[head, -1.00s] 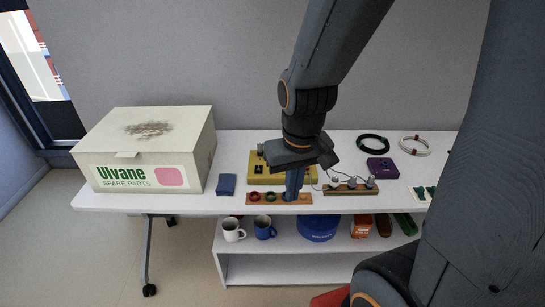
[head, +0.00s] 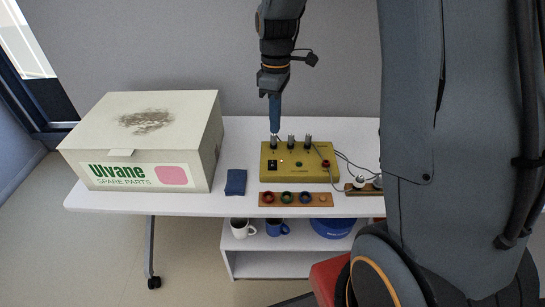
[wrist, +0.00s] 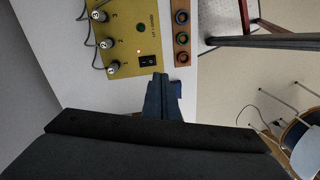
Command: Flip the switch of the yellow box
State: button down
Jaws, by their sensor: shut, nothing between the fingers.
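The yellow box (head: 322,174) stands on the white table, with a black switch (head: 272,165) on its top near the left end. Three grey upright posts stand along its back edge, and a red knob sits at its right. In the wrist view the yellow box (wrist: 130,25) shows its switch (wrist: 148,61) and a small glowing light beside it. My gripper (head: 275,131) is shut and empty, pointing down over the box's back left part. In the wrist view my gripper (wrist: 160,76) appears just short of the switch; its height above the box is hard to tell.
A wooden strip with coloured rings (head: 322,199) lies in front of the box. A dark blue block (head: 236,182) and a large white carton (head: 140,178) are to the left. Cables run from the box's right side. Mugs stand on the shelf below.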

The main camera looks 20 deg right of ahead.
jog(key=w+n, duration=0.2)
jog(key=w, duration=0.1)
jog(key=n+p, duration=0.1)
jog(key=p, duration=0.3)
send_near(272, 165)
jog(key=shift+g, duration=0.3)
jog(key=f, duration=0.6)
jog(key=shift+s+f, duration=0.25)
